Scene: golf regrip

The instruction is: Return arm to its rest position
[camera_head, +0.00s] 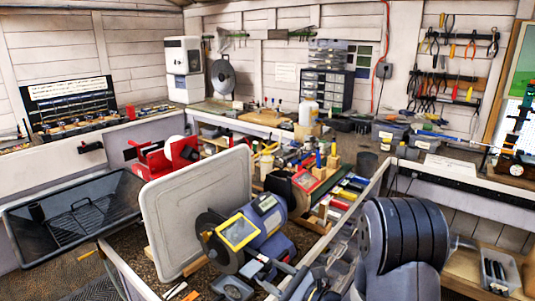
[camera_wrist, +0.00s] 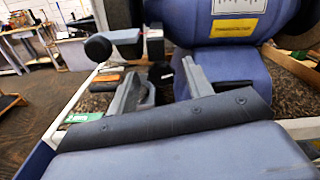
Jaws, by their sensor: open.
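My gripper (camera_wrist: 165,78) shows in the wrist view with its two grey fingers spread apart. Nothing is held between them. The fingers point toward a blue bench grinder (camera_wrist: 225,55) with a yellow label, which fills the top of that view. In the head view the grinder (camera_head: 268,212) stands at the lower middle, and a ribbed black and blue-grey link of my arm fills the lower right. Whether my fingers touch the grinder cannot be told.
A large pale grey panel (camera_head: 195,208) stands upright left of the grinder. A black tray (camera_head: 75,215) lies farther left. Bottles, tools and bins crowd the benches behind. In the wrist view, open floor (camera_wrist: 35,120) shows at the left.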

